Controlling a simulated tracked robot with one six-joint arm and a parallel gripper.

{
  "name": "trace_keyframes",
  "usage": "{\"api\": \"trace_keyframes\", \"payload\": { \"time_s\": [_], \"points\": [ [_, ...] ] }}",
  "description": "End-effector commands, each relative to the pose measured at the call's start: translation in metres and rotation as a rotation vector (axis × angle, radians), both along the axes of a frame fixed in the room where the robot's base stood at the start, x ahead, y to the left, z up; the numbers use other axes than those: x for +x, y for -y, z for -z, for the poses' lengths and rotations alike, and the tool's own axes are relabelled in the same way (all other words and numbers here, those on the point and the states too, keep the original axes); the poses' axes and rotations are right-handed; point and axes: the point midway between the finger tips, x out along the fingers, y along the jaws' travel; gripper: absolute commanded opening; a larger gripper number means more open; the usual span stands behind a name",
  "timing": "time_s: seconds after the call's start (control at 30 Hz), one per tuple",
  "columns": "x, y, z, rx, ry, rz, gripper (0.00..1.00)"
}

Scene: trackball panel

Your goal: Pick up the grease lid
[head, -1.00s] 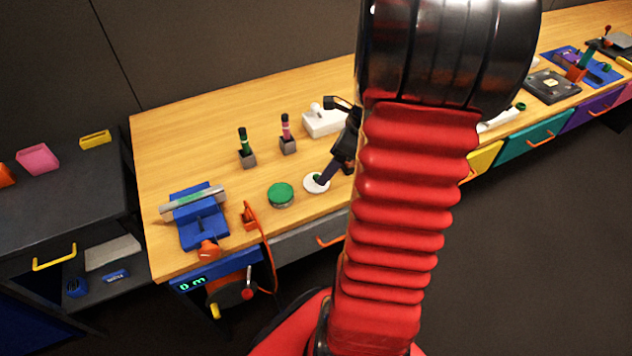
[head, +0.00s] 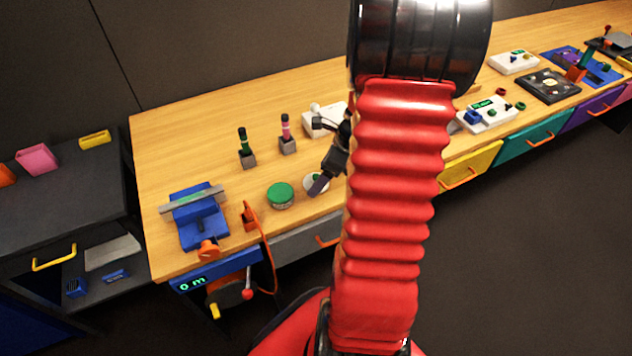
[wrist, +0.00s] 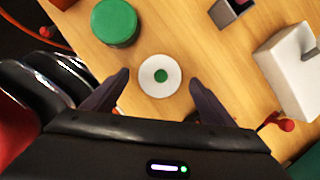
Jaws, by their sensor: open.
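A round tin with a green lid (head: 281,191) stands on the wooden bench; I take its top as the grease lid. In the wrist view the green lid (wrist: 114,21) is at upper left, beyond the left fingertip. My gripper (wrist: 157,84) is open and empty, its dark fingers on either side of a white disc with a green centre (wrist: 148,78) in that picture. In the head view one finger overlaps this white disc (head: 322,178), just right of the tin; the other finger cannot be made out. Their height above the bench is unclear.
A blue vise (head: 203,222) clamps a grey bar left of the tin. A white box (wrist: 290,65) with a stick or ball is to the right. An orange cable (head: 262,240) hangs at the front edge.

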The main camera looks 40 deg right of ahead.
Motion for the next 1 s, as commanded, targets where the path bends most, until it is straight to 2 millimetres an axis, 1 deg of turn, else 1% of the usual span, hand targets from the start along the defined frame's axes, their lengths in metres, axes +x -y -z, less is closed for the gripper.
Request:
{"api": "trace_keyframes", "payload": {
  "time_s": [0.03, 0.13, 0.67, 1.0],
  "points": [
    [0.0015, -0.0016, 0.0051, 0.002, -0.001, -0.001, 0.78],
    [0.0033, -0.0022, 0.0095, 0.0, -0.001, 0.0, 0.78],
    [0.0036, -0.0018, 0.0097, -0.001, 0.0, 0.0, 0.78],
    [0.0035, -0.0018, 0.0096, -0.001, 0.0, 0.0, 0.55]
  ]
}}
